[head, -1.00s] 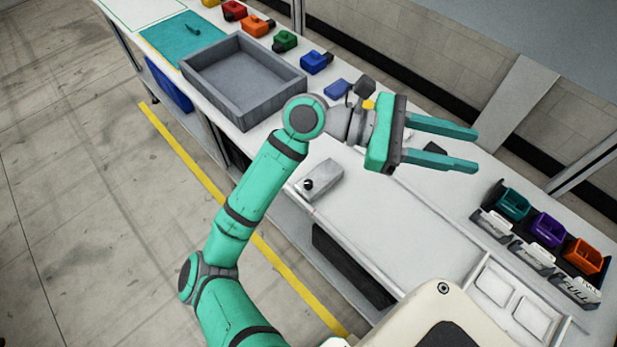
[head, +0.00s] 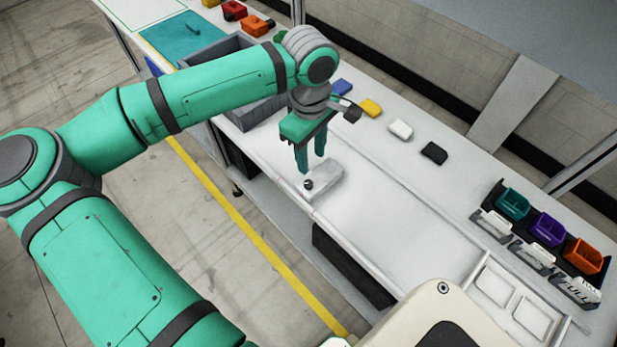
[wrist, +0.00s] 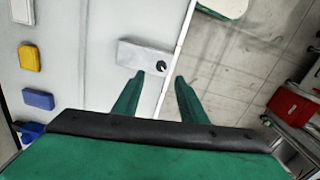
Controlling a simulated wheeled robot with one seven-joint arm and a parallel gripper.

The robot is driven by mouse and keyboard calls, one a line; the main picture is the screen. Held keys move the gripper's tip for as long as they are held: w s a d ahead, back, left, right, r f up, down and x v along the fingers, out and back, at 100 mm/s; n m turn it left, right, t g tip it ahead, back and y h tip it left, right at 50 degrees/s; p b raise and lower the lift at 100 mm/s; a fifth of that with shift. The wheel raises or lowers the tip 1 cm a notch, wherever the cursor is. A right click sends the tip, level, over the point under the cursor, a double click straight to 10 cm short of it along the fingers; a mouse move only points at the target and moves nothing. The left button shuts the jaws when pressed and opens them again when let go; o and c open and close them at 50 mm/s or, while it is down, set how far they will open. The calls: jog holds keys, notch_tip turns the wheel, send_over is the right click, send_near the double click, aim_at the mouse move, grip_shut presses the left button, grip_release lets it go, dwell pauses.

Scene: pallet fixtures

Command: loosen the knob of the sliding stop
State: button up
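The sliding stop (head: 326,181) is a light grey block near the front edge of the white bench, beside a thin rail line. Its small black knob (head: 309,184) sits at the block's front end. In the wrist view the stop (wrist: 138,54) lies ahead of the fingers, with the knob (wrist: 162,66) at its right end. My gripper (head: 311,166) points down above and just behind the knob. Its green fingers stand apart with nothing between them; in the wrist view the gripper (wrist: 160,78) is also open. The fingertips look apart from the knob.
A grey tray (head: 262,112) is left of my gripper, partly hidden by my arm. Blue, yellow (head: 370,108), white (head: 400,129) and black (head: 433,153) blocks line the bench's back. Coloured bins (head: 548,229) stand at the right. The bench's middle is clear.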

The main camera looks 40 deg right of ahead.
aim_at(309, 183)
jog(key=f, duration=1)
jog(key=shift+w+a+f, duration=0.2)
jog(key=shift+w+f, duration=0.05)
jog(key=shift+f, duration=0.15)
grip_shut()
